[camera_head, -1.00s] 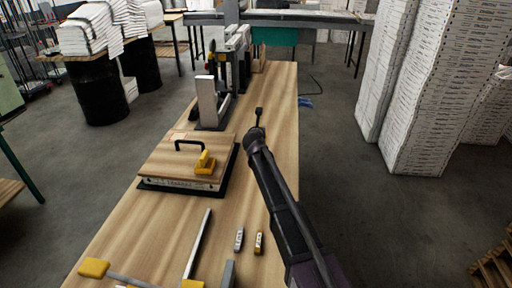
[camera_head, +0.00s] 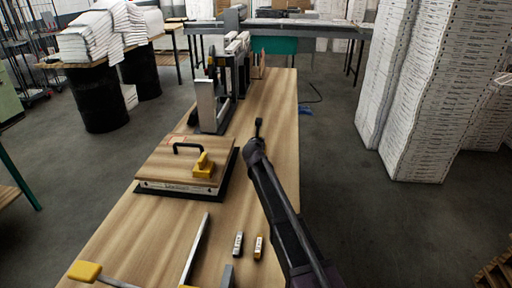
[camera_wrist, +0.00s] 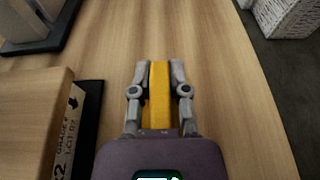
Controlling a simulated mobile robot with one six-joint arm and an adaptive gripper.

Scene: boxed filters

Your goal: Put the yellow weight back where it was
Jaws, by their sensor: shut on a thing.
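My gripper (camera_wrist: 159,75) is shut on a yellow weight (camera_wrist: 159,95), a bar-shaped block held lengthwise between the two grey fingers. The wood-grain table lies below it; the gap cannot be judged. In the head view my gripper (camera_head: 258,127) is over the right part of the table, right of a board-topped box, and my arm hides the weight. Another yellow piece (camera_head: 203,167) sits on the wooden board (camera_head: 165,165) near its black handle. A small grey block (camera_head: 238,244) and a small yellow-and-white block (camera_head: 258,246) stand on the near table.
The board-topped box rests on a black base (camera_head: 226,180). A grey upright device (camera_head: 208,105) stands behind it. Metal bars with yellow ends (camera_head: 84,271) lie at the near left. Bare table (camera_head: 275,95) extends beyond my gripper. Tall white stacks (camera_head: 430,90) stand on the floor at right.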

